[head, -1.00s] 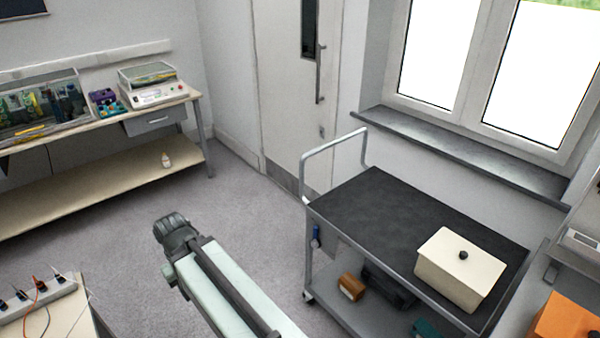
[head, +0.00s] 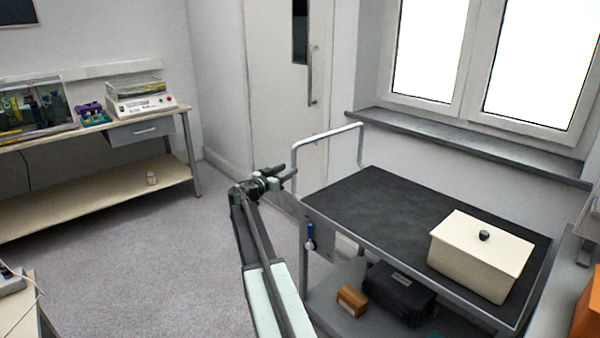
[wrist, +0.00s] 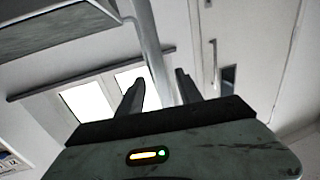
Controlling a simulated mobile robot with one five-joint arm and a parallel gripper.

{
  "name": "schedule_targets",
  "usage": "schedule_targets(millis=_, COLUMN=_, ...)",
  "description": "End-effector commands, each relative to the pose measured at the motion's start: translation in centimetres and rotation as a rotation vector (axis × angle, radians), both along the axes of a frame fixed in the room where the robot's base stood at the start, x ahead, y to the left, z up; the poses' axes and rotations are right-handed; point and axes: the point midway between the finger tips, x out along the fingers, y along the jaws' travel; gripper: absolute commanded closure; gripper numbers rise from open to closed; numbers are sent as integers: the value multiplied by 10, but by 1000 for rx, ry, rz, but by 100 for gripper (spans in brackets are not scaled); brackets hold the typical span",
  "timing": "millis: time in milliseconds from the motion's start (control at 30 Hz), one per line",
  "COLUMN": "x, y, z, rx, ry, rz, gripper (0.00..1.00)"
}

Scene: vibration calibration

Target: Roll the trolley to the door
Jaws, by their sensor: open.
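The grey trolley (head: 375,205) with a black top stands at the right in the head view, below the window. Its pale tubular handle (head: 327,137) rises at the end nearer the door. The white door (head: 275,90) with a long vertical pull is behind the handle and looks shut. My gripper (head: 288,173) is open beside the handle's near post, its fingers pointing right. In the wrist view, a pale post (wrist: 150,45) shows between the fingers of my gripper (wrist: 161,85). I cannot tell if they touch it.
A cream lidded box (head: 478,255) sits on the trolley top. A brown block (head: 352,299) and a black case (head: 398,292) lie on its lower shelf. A bench (head: 90,205) stands along the left wall. Grey floor (head: 160,260) between bench and trolley is clear.

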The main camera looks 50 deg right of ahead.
Motion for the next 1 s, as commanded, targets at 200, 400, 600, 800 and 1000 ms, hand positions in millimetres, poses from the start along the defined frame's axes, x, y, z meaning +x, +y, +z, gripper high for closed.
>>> schedule_targets(millis=200, x=3, y=-23, z=1, rx=2, ry=1, rz=-3, gripper=58)
schedule_targets(millis=400, x=8, y=-60, z=1, rx=3, ry=2, rz=-3, gripper=58)
schedule_targets(millis=600, x=9, y=-78, z=0, rx=3, ry=2, rz=-2, gripper=58)
schedule_targets(millis=800, x=8, y=-77, z=0, rx=3, ry=2, rz=-3, gripper=66)
schedule_targets(millis=1000, x=8, y=-77, z=0, rx=3, ry=2, rz=-3, gripper=100)
